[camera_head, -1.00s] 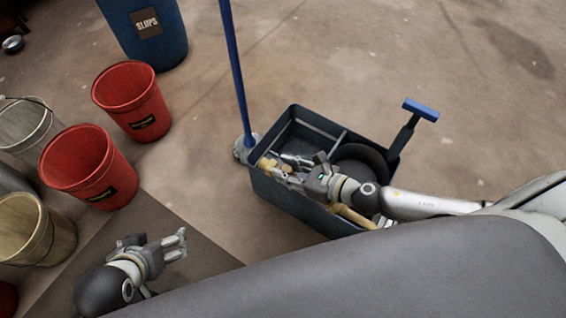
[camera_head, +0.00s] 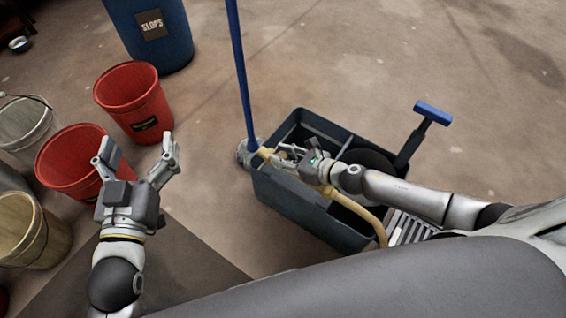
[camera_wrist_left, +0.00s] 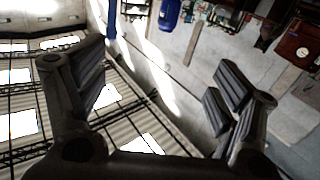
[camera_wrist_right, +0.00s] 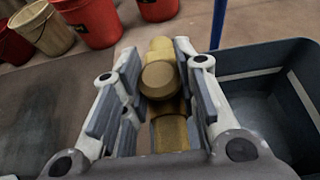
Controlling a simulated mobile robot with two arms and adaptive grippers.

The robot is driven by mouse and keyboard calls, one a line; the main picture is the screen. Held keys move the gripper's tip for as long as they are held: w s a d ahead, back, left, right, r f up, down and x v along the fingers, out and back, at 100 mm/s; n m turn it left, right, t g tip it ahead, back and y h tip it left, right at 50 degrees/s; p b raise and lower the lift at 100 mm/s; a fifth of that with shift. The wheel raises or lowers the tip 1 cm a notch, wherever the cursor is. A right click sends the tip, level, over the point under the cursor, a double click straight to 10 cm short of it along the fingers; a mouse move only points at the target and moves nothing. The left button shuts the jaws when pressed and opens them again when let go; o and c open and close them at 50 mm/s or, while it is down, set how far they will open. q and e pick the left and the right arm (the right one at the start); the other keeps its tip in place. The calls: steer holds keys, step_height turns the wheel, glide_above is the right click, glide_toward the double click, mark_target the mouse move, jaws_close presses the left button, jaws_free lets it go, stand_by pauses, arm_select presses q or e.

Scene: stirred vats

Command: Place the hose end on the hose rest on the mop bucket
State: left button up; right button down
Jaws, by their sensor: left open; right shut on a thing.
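The mop bucket (camera_head: 325,222) is a dark blue-grey tub right of centre in the head view. My right gripper (camera_head: 284,158) is over its left part, shut on the tan hose end (camera_wrist_right: 160,80). The hose end tip (camera_head: 265,154) pokes out past the fingers, near the bucket's left rim. The tan hose (camera_head: 358,208) runs back below my right arm and over the bucket's near side. I cannot make out the hose rest; the gripper may hide it. My left gripper (camera_head: 137,158) is open and empty, raised at the left, away from the bucket.
A blue mop pole (camera_head: 240,75) stands at the bucket's left corner. A blue-topped wringer lever (camera_head: 432,113) rises at its right. Red buckets (camera_head: 132,98), a tan bucket (camera_head: 28,235) and a blue slops barrel (camera_head: 165,40) stand left. Floor beyond the bucket is clear.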

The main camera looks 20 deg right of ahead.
steer(key=shift+w+f, duration=0.2)
steer(key=f+b, duration=0.2)
steer(key=f, duration=0.1)
steer(key=shift+w+f, duration=0.1)
steer(key=shift+w, duration=0.1)
arm_select(q)
steer(key=s+r+t+h, duration=0.2)
steer(key=s+r+t, duration=0.1)
steer(key=r+t, duration=0.4)
steer(key=shift+s+d+r+h, duration=0.3)
steer(key=shift+r, duration=1.6)
steer(key=shift+b, duration=0.3)
arm_select(e)
steer(key=shift+f, duration=0.15)
steer(key=c, duration=1.1)
jaws_free()
arm_select(q)
steer(key=shift+s+r, duration=0.2)
steer(key=shift+r, duration=0.05)
steer(key=shift+w, duration=0.1)
